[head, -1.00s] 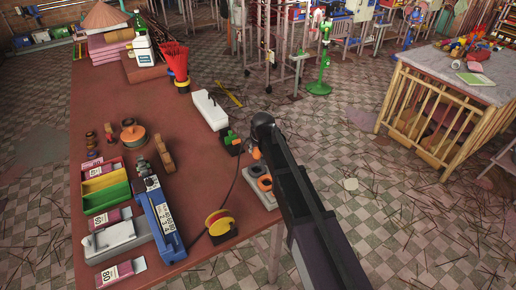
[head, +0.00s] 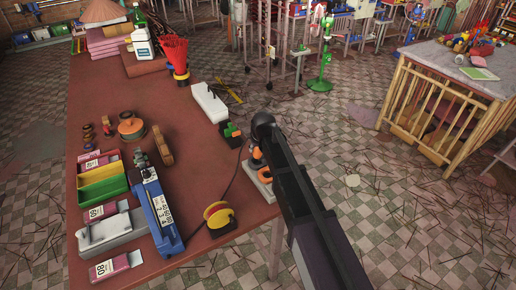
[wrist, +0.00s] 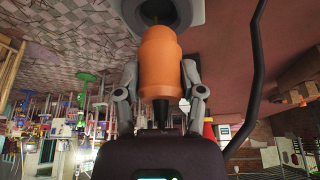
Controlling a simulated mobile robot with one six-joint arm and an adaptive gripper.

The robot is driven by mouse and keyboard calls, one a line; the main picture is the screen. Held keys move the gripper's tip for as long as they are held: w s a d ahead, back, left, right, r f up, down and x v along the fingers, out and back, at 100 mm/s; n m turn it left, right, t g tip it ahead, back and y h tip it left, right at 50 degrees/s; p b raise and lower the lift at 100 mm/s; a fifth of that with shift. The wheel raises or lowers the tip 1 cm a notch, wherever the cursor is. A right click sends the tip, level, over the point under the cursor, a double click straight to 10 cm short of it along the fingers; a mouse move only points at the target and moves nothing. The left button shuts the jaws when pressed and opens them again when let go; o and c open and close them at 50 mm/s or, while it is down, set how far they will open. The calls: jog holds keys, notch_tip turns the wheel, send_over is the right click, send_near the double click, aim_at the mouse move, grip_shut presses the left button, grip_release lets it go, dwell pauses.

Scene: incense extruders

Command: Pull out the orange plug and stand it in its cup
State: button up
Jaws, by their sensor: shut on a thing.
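My gripper (wrist: 160,85) is shut on the orange plug (wrist: 160,58), with one grey finger on each side of its body. The plug's dark narrow end points toward my palm. Its other end is at a pale grey round part with an opening (wrist: 192,12) at the top of the wrist view; I cannot tell whether it is inside or only above it. In the head view my arm mostly hides the gripper. A pale base with an orange ring (head: 264,175) shows just left of my arm, at the table's right edge.
The brown table (head: 120,175) has a yellow reel (head: 218,214), a blue device (head: 160,214) and a black-green block (head: 231,133) near my arm. A dark cable (head: 228,182) curves across it.

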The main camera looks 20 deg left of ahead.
aim_at(258, 155)
jog(key=shift+f+b, duration=0.35)
jog(key=shift+f, duration=0.2)
jog(key=shift+f+b, duration=1.45)
dwell(1.2)
jog(key=o, duration=1.2)
jog(key=shift+r, duration=0.15)
